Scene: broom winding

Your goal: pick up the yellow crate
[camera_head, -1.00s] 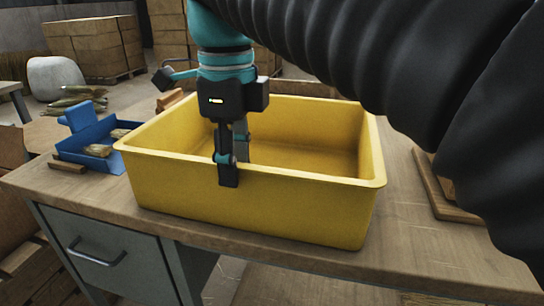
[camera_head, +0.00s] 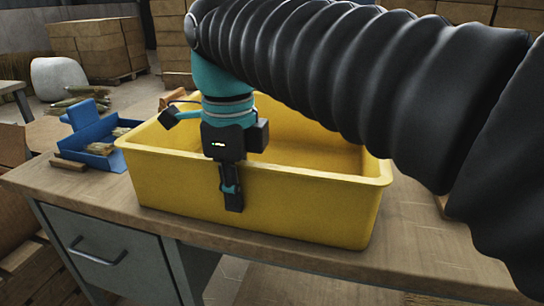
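The yellow crate (camera_head: 300,208) stands upright on the wooden workbench. It looks empty where its inside shows. My gripper (camera_head: 232,198) points down at the crate's near long wall, left of the middle of that side. One dark finger lies along the outside of the wall, below the rim. The other finger is hidden behind the wall, so I cannot tell whether the two press on it. My arm covers the crate's far right part.
The workbench (camera_head: 430,258) has a bare strip in front of the crate. A blue tray (camera_head: 88,140) with small pieces in it sits to the left. A grey drawer (camera_head: 95,252) is below. Stacked boxes (camera_head: 97,48) stand on the floor behind.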

